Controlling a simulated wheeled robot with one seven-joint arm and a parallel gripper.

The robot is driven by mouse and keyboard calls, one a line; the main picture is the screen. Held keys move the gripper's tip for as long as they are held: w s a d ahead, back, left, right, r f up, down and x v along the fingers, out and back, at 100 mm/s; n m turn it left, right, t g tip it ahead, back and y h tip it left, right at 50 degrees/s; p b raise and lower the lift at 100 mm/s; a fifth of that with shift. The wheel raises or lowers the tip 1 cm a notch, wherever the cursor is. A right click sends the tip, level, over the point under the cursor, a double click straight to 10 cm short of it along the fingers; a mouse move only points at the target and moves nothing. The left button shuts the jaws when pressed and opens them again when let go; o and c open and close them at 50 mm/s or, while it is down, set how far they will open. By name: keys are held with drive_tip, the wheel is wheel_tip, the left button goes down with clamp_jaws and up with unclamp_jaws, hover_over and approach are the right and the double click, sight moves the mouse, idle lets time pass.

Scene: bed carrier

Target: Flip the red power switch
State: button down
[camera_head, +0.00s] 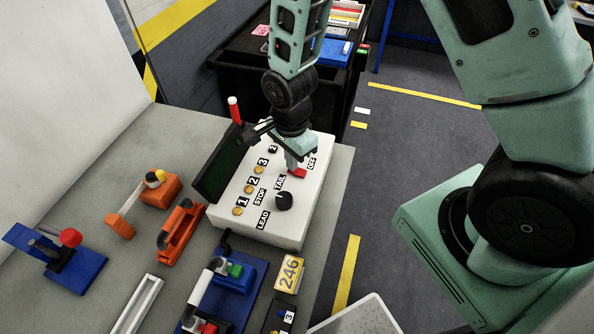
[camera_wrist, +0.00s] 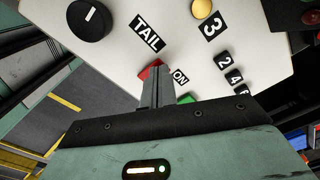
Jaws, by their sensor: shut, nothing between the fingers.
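The red power switch (camera_head: 298,173) sits near the right edge of a white control box, between the printed words TAIL and OFF. My gripper (camera_head: 291,166) points down at it, with its fingertips at or right beside the red part. The fingers hide part of the switch. I cannot tell whether they touch it. The gripper is shut and empty.
The white control box (camera_head: 310,205) carries a black knob (camera_head: 284,201), several yellow buttons (camera_head: 243,200) and a dark screen (camera_head: 216,165). Orange tools (camera_head: 178,230) and blue fixtures (camera_head: 80,265) stand left on the grey table.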

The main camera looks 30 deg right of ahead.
drive_tip(key=shift+f, duration=0.35)
drive_tip(key=shift+r, duration=0.15)
drive_tip(key=shift+r+p, duration=2.7)
drive_tip(key=shift+r, duration=0.75)
drive_tip(key=shift+s+a+r, duration=0.1)
drive_tip(key=shift+a, duration=0.1)
drive_tip(key=s+a+r+n+b, duration=0.3)
drive_tip(key=s+r+n+b, duration=0.1)
drive_tip(key=s+n, duration=0.5)
drive_tip(key=s+a+r+n+b, duration=0.3)
drive_tip(key=s+r+n+b, duration=0.2)
drive_tip(key=s+n, duration=0.4)
drive_tip(key=r+n, duration=0.1)
drive_tip(key=n, duration=0.3)
drive_tip(key=shift+n+y, duration=0.3)
drive_tip(key=shift+n, duration=0.1)
